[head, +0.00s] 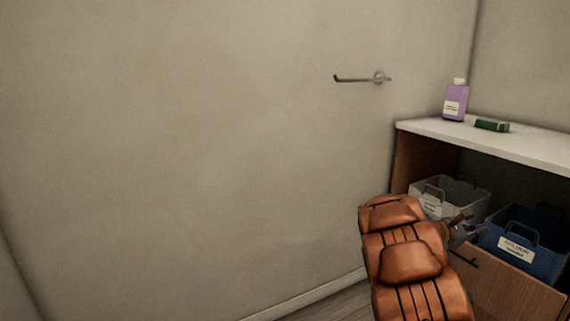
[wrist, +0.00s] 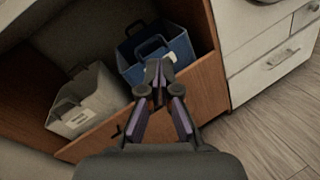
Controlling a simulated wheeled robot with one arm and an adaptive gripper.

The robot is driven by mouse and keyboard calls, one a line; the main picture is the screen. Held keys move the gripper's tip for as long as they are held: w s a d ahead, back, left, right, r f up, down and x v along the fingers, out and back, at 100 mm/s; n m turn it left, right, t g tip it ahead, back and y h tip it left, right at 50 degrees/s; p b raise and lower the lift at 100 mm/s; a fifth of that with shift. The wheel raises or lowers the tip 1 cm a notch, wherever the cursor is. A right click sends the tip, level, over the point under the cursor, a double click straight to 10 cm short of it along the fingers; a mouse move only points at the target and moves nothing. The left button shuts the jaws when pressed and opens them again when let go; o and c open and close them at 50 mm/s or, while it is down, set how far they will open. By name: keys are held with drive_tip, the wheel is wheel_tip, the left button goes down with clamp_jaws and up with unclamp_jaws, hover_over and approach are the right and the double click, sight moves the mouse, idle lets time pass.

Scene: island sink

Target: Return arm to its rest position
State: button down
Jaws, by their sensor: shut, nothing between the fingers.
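My gripper (wrist: 156,72) is shut and empty in the wrist view, its fingertips together. Its tips overlap the front of the blue bin (wrist: 182,54) in that picture; I cannot tell whether they touch it. In the head view only a small part of my gripper (head: 462,235) shows, beyond my orange-brown arm, near the open drawer of the cabinet. My arm reaches forward at the lower right of the head view.
An open wooden drawer (head: 510,284) holds a grey labelled bin (head: 453,190) and the blue labelled bin. A wall rail (head: 355,79) is behind. White drawers (wrist: 272,66) stand right.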

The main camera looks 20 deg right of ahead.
drive_tip(key=s+a+r+m+g+y+p, duration=0.1)
drive_tip(key=s+a+r+m+y+p, duration=0.25)
drive_tip(key=s+a+r+p, duration=0.35)
drive_tip(key=s+a+r+m+g+y+p, duration=0.1)
drive_tip(key=s+a+r+m+y+p, duration=0.25)
drive_tip(key=a+r, duration=0.6)
drive_tip(key=s+a+r+m+t+y+p, duration=0.1)
drive_tip(key=s+a+r+y+p, duration=0.2)
drive_tip(key=a+p, duration=0.4)
drive_tip(key=s+a+r+m+t+y+p, duration=0.1)
drive_tip(key=s+a+r+y+p, duration=0.2)
drive_tip(key=a, duration=1.8)
drive_tip(key=s+a+r+m+t+y+p, duration=0.1)
drive_tip(key=s+a+r+m+y+p, duration=0.1)
drive_tip(key=s+a+p, duration=0.5)
drive_tip(key=a+r+y+p, duration=0.1)
drive_tip(key=a+r+p, duration=0.1)
drive_tip(key=a, duration=0.4)
drive_tip(key=shift+s+a+y+p, duration=0.15)
drive_tip(key=shift+a+y+p, duration=0.25)
drive_tip(key=shift+p, duration=0.45)
